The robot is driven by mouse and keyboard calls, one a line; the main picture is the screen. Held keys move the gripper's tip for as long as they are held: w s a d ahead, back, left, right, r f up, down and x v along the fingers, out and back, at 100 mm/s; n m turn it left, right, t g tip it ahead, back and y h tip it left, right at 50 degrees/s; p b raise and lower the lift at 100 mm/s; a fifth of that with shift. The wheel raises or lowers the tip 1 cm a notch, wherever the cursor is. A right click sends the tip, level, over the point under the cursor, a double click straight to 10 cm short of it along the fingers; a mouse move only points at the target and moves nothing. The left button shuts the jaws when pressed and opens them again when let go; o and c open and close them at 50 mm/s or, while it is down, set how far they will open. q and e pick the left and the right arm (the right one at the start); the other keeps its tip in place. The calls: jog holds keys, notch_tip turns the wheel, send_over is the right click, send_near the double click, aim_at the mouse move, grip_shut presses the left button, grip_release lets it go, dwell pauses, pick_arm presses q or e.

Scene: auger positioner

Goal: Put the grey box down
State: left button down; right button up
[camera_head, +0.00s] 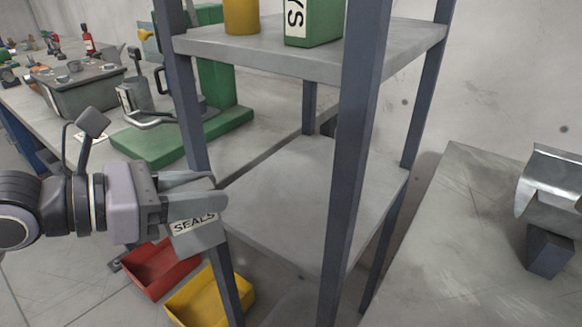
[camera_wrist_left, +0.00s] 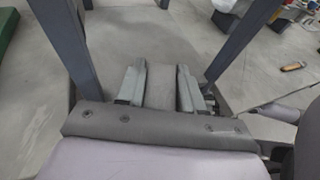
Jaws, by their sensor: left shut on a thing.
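The grey box (camera_head: 199,236) carries a white label reading "SEALS". My left gripper (camera_head: 190,203) is shut on it, with a finger on either side, at the front left post of the shelf rack. The box also shows between the two fingers in the left wrist view (camera_wrist_left: 159,88). The rack's middle shelf (camera_head: 300,190) is bare, and lies to the right of the box. I cannot tell whether the box touches the shelf. My right gripper is not in view.
Dark rack posts (camera_head: 350,150) stand close by. The upper shelf (camera_head: 390,45) holds a green box (camera_head: 325,25) and a yellow container (camera_head: 241,15). Red (camera_head: 160,268) and yellow (camera_head: 210,298) bins sit below. A green stand (camera_head: 160,140) is on the bench behind.

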pick_arm(q)
jog(key=r+x, duration=0.1)
jog(key=x, duration=0.3)
jog(key=p+x, duration=0.1)
jog(key=x, duration=0.4)
jog(key=r+p+x, duration=0.1)
jog(key=x, duration=0.3)
jog(key=shift+w+d+r, duration=0.2)
jog(key=shift+d+r, duration=0.05)
jog(key=shift+d, duration=0.3)
jog(key=shift+a+f, duration=0.1)
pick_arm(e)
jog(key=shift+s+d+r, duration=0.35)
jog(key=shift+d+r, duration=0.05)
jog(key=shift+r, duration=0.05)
